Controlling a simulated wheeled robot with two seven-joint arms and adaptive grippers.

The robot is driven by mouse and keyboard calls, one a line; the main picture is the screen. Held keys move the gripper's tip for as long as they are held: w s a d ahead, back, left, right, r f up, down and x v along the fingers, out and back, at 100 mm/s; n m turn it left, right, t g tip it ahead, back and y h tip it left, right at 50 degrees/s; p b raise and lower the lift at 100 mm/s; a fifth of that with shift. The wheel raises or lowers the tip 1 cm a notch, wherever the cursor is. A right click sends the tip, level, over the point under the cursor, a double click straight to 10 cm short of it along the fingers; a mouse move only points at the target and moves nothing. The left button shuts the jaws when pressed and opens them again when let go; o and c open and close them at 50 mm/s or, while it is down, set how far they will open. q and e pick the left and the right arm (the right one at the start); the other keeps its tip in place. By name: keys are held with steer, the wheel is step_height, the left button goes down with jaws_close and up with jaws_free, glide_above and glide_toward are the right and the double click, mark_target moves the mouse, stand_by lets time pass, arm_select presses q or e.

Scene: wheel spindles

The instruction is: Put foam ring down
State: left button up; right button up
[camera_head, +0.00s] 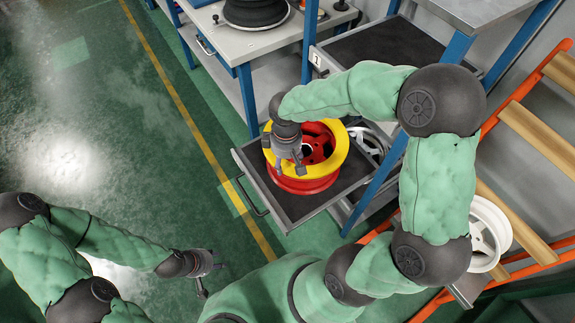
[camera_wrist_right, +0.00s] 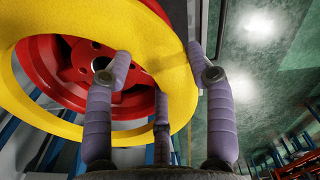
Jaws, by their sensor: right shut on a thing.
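The yellow foam ring (camera_head: 337,145) is around the upper face of a red wheel (camera_head: 318,185) on a pulled-out shelf. I cannot tell whether it rests fully on the wheel. My right gripper (camera_head: 288,168) is over the left side of the ring and shut on it. In the right wrist view the yellow ring (camera_wrist_right: 178,85) passes between the fingers of the right gripper (camera_wrist_right: 160,68), with the red wheel (camera_wrist_right: 55,65) behind it. My left gripper (camera_head: 211,279) is low at the left over the floor, fingers apart and empty.
The dark shelf (camera_head: 300,208) juts out from a blue-framed rack (camera_head: 375,190). A pale wheel (camera_head: 370,145) lies behind the red one. An orange rack (camera_head: 535,85) is at the right. The green floor at left is clear.

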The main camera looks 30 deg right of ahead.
steer(key=f, duration=0.2)
steer(key=w+d+f+b, duration=0.1)
steer(key=w+f+b, duration=0.1)
steer(key=f, duration=0.1)
steer(key=shift+w+d+f, duration=0.1)
steer(key=shift+d+f, duration=0.2)
steer(key=shift+f, duration=0.35)
steer(key=shift+c, duration=1)
steer(key=o, duration=1.2)
steer(key=shift+r, duration=0.1)
step_height(320, 180, up, 12)
steer(key=p, duration=0.4)
